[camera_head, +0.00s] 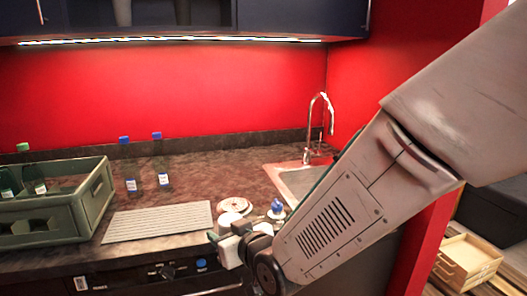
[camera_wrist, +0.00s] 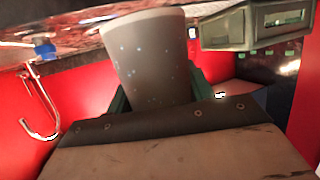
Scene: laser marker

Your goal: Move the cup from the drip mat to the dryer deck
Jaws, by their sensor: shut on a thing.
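The cup (camera_wrist: 150,60) is grey with small light specks and fills the middle of the wrist view. My gripper (camera_wrist: 158,92) is shut on it, with a dark green finger at each side. In the head view my gripper (camera_head: 232,238) is low, at the counter's front edge, right of a pale ribbed board (camera_head: 155,221). That board looks like the dryer deck, though I cannot be sure. A pale shape at the fingers is probably the cup, partly hidden by my gripper. I cannot make out the drip mat for certain.
A green crate (camera_head: 98,203) with green bottles stands at the left. Two blue-capped bottles (camera_head: 131,185) (camera_head: 163,180) stand behind the board. A round pale object (camera_head: 235,205) and a blue-topped item (camera_head: 277,208) are near my gripper. The sink (camera_head: 292,180) and tap (camera_head: 311,125) are at the right.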

